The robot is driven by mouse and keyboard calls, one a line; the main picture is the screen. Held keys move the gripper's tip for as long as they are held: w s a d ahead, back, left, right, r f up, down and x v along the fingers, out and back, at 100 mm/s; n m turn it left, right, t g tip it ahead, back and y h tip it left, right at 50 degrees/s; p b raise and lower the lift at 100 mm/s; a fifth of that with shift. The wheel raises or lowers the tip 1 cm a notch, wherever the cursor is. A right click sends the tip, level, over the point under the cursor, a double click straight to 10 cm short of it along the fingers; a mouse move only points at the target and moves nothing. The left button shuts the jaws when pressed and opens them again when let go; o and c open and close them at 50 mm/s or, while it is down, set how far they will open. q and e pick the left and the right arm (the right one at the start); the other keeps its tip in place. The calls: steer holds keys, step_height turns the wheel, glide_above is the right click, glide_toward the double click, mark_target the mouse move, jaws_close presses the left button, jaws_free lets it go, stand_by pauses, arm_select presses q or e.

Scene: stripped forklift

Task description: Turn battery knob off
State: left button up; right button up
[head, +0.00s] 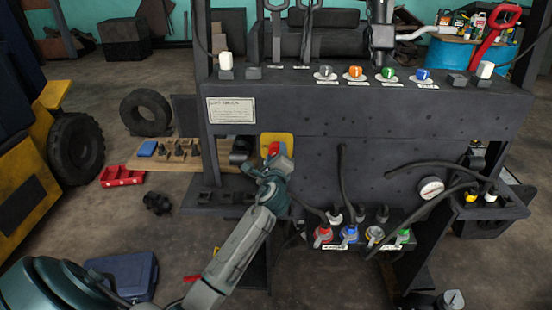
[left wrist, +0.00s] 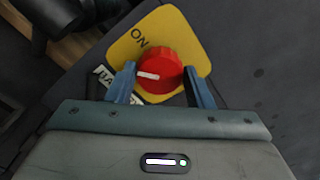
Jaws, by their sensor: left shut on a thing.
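The battery knob is a round red knob (left wrist: 163,70) with a white pointer line, on a yellow plate (left wrist: 192,38) marked "ON" in the left wrist view. The pointer lies roughly level in that view, and other lettering is partly covered. In the head view the red knob (head: 274,149) and the yellow plate (head: 283,138) show on the lower left of the dark panel. My left gripper (left wrist: 160,82) has its two blue-grey fingers on either side of the knob and is shut on it; it covers part of the plate in the head view (head: 272,160). My right gripper is not in view.
The dark forklift panel (head: 400,125) carries coloured knobs on top and a row of coloured valves (head: 349,234) below. Black hoses and a gauge (head: 431,188) are at the right. A tyre (head: 146,112), a red tray (head: 122,176) and a blue case (head: 125,275) lie at the left.

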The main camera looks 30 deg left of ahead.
arm_select(q)
steer(key=n+b, duration=0.1)
steer(key=n, duration=0.1)
steer(key=n+b, duration=0.1)
steer(key=n, duration=0.1)
steer(key=shift+f+n, duration=0.2)
steer(key=shift+n, duration=0.1)
steer(key=n+b, duration=0.2)
steer(key=n, duration=0.2)
steer(key=shift+b, duration=0.3)
steer(key=shift+n+b, duration=0.4)
steer(key=shift+n, duration=0.3)
steer(key=shift+r, duration=0.1)
steer(key=o, duration=1)
steer(key=shift+s, duration=0.15)
